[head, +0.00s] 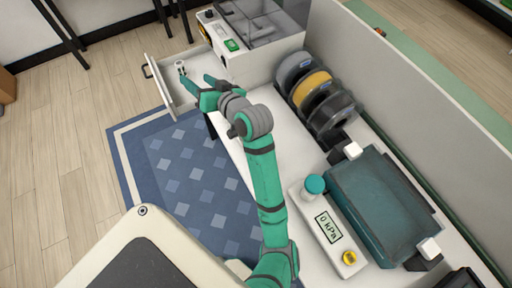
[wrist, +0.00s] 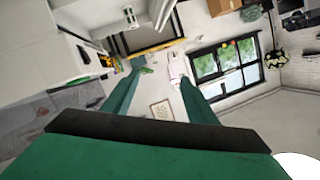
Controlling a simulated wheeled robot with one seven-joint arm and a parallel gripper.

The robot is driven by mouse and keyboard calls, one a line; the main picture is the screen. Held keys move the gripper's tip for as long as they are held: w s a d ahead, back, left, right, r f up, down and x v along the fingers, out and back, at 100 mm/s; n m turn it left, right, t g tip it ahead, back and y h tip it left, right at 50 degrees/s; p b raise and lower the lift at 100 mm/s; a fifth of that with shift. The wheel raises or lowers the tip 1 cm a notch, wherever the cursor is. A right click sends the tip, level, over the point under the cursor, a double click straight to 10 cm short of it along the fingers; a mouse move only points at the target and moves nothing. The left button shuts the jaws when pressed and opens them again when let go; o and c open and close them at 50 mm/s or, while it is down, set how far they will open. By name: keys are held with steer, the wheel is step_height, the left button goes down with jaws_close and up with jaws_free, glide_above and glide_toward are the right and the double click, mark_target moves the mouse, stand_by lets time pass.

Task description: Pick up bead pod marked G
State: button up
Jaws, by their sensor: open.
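A small white pod (head: 180,66) with a dark mark stands in the open white drawer (head: 168,94) at the upper left of the head view. Its letter is too small to read, so I cannot tell whether it is the pod marked G. My gripper (head: 195,78) is open at the drawer, with its teal fingers apart just right of the pod and nothing seen between them. In the wrist view my two open fingers (wrist: 161,74) point out into the room. I cannot make out the pod for certain there.
The drawer comes out of a white cabinet with a clear-lidded machine (head: 262,22) on top. Several spools (head: 312,88), a teal press (head: 385,205) and a gauge box reading 0 kPa (head: 328,228) stand along the bench. A blue rug (head: 190,175) lies on the floor.

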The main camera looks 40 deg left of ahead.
steer(key=s+d+f+n+g+h, duration=0.3)
steer(key=d+f+n+h, duration=0.15)
steer(key=f+h, duration=0.25)
steer(key=w+d+f+h, duration=0.1)
steer(key=d+h, duration=0.1)
steer(key=d, duration=0.2)
steer(key=w+d+f+n+h, duration=0.1)
steer(key=w+d+h, duration=0.1)
steer(key=d, duration=0.3)
steer(key=w+d+f+h, duration=0.1)
steer(key=w+d+h, duration=0.1)
steer(key=d, duration=0.3)
steer(key=shift+w+d+f+h, duration=0.15)
steer(key=shift+d+f+h, duration=0.2)
steer(key=shift+h, duration=0.55)
steer(key=shift+w+d+f, duration=0.1)
steer(key=shift+d+f, duration=0.05)
steer(key=shift+f, duration=5.3)
steer(key=c, duration=1.2)
